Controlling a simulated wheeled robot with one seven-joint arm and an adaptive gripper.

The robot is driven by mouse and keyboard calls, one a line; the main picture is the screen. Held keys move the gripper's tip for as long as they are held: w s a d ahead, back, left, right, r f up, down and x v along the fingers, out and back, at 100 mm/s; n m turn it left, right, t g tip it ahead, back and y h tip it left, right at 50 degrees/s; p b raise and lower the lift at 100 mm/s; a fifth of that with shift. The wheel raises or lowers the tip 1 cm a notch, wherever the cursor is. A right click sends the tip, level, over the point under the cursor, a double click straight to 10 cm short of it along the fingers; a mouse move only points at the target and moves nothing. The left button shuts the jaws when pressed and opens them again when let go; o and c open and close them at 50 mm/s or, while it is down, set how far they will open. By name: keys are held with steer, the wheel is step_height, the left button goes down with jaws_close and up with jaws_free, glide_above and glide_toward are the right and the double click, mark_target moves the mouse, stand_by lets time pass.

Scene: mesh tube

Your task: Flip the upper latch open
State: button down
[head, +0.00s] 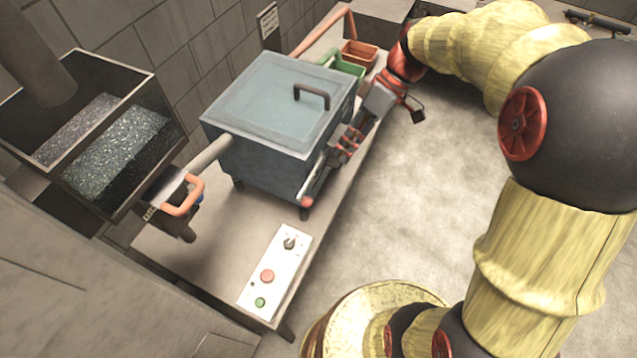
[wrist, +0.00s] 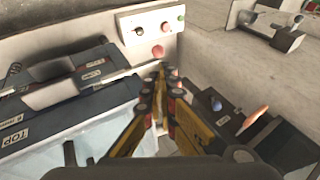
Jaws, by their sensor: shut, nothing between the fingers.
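A blue-grey box (head: 268,125) with a flat lid and a dark handle (head: 311,95) stands on the bench. My gripper (head: 342,148) is beside the box's right-hand side, pointing down and toward the near end. In the wrist view my gripper (wrist: 165,82) has its yellow-and-black fingers together, with nothing held. A pale rod with a red tip (head: 307,202) shows just below the gripper at the box's near corner. I cannot clearly make out the upper latch or its position. Whether the fingers touch anything is unclear.
A white control panel (head: 275,270) lies on the bench's near end. An orange handle (head: 183,196) and a bin of granules (head: 110,150) are at left. Green (head: 347,67) and orange (head: 360,54) trays stand behind the box. Open floor (head: 420,190) lies right of the bench.

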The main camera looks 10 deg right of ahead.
mark_target(310, 198)
steer(key=b+x, duration=0.1)
steer(key=x, duration=1.3)
steer(key=shift+f+b, duration=0.2)
steer(key=shift+b, duration=0.3)
